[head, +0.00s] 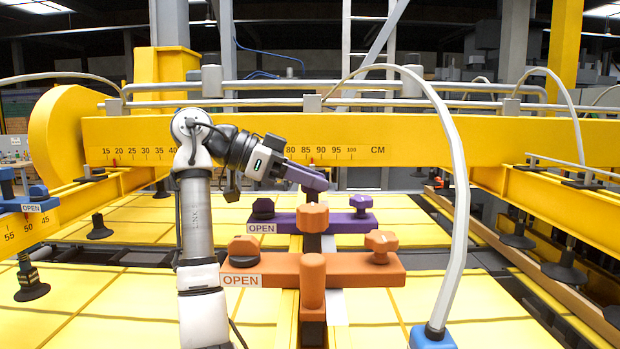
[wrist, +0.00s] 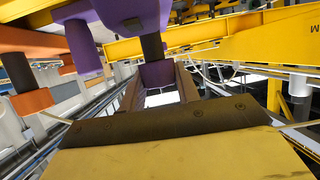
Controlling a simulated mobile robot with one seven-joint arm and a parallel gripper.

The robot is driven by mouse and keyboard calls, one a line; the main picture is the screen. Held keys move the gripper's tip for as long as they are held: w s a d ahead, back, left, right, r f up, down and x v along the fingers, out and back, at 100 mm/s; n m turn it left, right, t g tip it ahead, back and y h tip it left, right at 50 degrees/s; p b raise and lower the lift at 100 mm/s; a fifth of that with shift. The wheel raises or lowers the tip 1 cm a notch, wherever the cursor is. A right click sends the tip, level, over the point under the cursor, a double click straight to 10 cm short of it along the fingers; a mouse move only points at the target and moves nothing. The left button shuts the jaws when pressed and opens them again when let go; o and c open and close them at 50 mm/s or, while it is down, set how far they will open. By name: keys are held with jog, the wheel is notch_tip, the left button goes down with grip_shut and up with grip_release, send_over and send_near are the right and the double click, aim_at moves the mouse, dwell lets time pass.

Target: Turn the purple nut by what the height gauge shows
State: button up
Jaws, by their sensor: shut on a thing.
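In the wrist view, my gripper (wrist: 160,84) is shut on a purple block-shaped part, which I take to be the purple nut (wrist: 156,72). A dark shaft joins it to a larger purple body (wrist: 125,14). In the head view, my gripper (head: 302,176) reaches in from the left, and the purple nut (head: 315,182) shows at its tips, above the purple bar (head: 335,223). The nut's far side is hidden. A printed CM scale (head: 330,153) runs along the yellow beam, partly covered by my arm. I cannot make out a separate height gauge or a reading.
The purple bar carries a purple knob (head: 361,204) and a dark knob (head: 263,208). Nearer stands an orange bar (head: 345,269) with an orange post (head: 312,280) and several knobs. A grey hose (head: 461,200) arches at the right. Suction cups (head: 563,273) hang around the yellow panels.

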dwell(0.3)
jog(key=o, duration=1)
